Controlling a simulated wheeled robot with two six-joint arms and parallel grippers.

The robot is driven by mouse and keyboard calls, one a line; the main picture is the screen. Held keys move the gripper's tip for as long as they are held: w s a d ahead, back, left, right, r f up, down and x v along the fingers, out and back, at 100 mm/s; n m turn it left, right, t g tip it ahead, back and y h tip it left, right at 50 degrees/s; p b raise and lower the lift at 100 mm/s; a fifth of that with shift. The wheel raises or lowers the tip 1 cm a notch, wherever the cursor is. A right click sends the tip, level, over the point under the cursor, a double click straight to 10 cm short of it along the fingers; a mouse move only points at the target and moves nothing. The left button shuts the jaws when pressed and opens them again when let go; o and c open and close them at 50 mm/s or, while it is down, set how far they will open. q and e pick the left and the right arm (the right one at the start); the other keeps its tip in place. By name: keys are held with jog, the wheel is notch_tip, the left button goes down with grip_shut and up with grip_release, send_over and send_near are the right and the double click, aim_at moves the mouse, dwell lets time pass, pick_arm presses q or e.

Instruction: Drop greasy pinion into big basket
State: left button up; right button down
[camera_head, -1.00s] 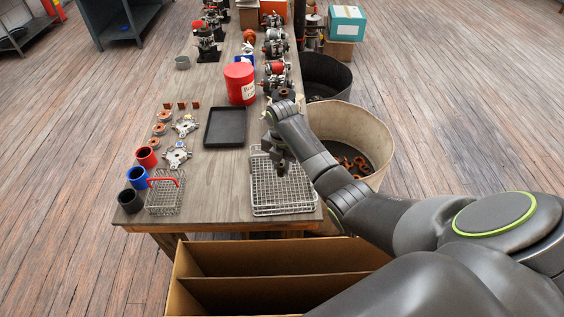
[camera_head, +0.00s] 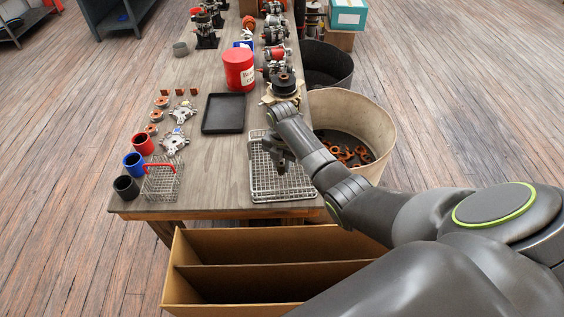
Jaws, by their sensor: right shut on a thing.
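The big basket (camera_head: 287,188) is a flat wire-mesh tray at the near right corner of the table. My right gripper (camera_head: 281,163) is over its back half, pointing down. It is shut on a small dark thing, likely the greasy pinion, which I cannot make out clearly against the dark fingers. Whether the thing touches the mesh I cannot tell. The visible mesh looks empty. My left gripper is not in view.
A small wire basket with a red handle (camera_head: 162,184) stands at the near left, beside black, blue and red cups. A black tray (camera_head: 224,113) lies mid-table. A round bin (camera_head: 381,129) with rusty parts is right of the table; a divided cardboard box (camera_head: 230,243) is in front.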

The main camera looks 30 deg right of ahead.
jog(key=c, duration=1.1)
grip_release()
jog(key=shift+o, duration=0.2)
notch_tip(320, 180, up, 9)
jog(key=p, duration=0.8)
jog(key=shift+s, duration=0.1)
